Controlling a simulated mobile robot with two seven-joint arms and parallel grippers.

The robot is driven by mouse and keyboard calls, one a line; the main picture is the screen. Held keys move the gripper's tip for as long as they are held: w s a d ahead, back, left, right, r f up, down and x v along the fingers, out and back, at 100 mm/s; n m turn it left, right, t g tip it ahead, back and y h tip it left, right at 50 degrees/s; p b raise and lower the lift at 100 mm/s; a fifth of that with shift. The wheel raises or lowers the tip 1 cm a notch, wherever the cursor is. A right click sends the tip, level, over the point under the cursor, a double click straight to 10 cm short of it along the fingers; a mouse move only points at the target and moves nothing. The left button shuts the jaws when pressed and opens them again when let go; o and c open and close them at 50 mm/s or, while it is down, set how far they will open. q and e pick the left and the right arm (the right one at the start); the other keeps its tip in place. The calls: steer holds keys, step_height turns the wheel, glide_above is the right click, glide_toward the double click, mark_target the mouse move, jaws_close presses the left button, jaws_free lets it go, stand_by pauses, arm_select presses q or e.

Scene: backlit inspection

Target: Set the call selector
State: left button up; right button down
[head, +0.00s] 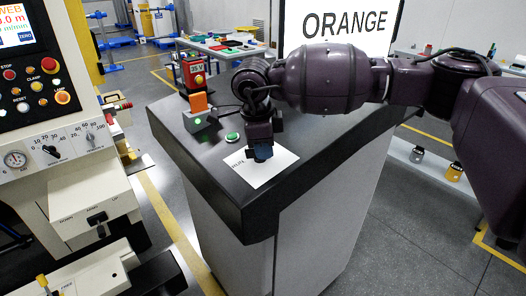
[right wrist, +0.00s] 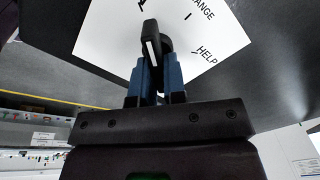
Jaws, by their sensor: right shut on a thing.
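The call selector is a black knob (right wrist: 152,40) with a white line on it, standing on a white label plate (right wrist: 100,40) that carries tick marks and the words HELP and, partly cut off, one ending in "ANGE". In the head view the plate (head: 262,178) lies on the dark top of the cabinet, and my gripper hides the knob. My right gripper (right wrist: 156,75) has its two blue fingers shut on the knob, one on each side. It also shows from above in the head view (head: 263,152). A screen (head: 340,24) at the back reads ORANGE. My left gripper is not in view.
A green button (head: 232,137) and a grey box with an orange block (head: 198,103) stand left of the plate on the dark cabinet top (head: 335,137). A red box (head: 192,72) is behind them. A machine with a control panel (head: 30,75) fills the left side.

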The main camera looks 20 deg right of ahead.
steer(key=shift+w+n, duration=0.1)
steer(key=shift+n, duration=0.7)
steer(key=shift+b, duration=0.3)
steer(key=shift+r, duration=0.1)
steer(key=c, duration=1.2)
jaws_free()
steer(key=shift+s+a+r, duration=0.1)
steer(key=shift+a+r, duration=0.15)
steer(key=shift+r, duration=1.5)
steer(key=shift+s+a+r, duration=0.1)
steer(key=shift+a+r, duration=0.2)
steer(key=shift+r, duration=1.5)
steer(key=shift+s+a+r, duration=0.1)
steer(key=shift+a+r, duration=0.15)
steer(key=shift+r, duration=1.5)
